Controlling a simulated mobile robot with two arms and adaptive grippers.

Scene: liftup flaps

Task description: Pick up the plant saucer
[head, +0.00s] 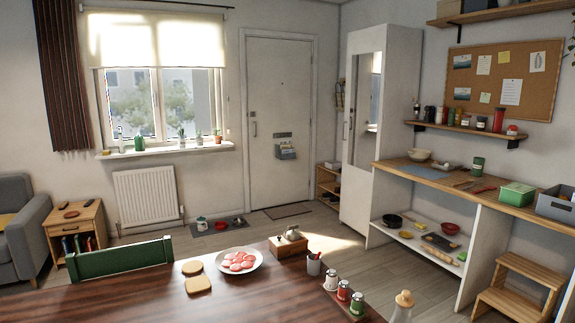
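I cannot make out a plant saucer for certain. A small potted plant (217,136) stands at the right end of the windowsill (170,153); it is too small to tell whether a saucer is under it. A dark mat (210,232) on the floor below the window bears a few small items, among them a dark round dish (222,226) and a red item (238,221). Neither of my grippers shows in the head view.
A dark wooden table (150,299) fills the front, with a white plate (258,264) of red slices and several jars. A green chair (120,258) stands behind it. A worktop (425,171) with shelves below is at right. Open floor (345,222) lies before the door.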

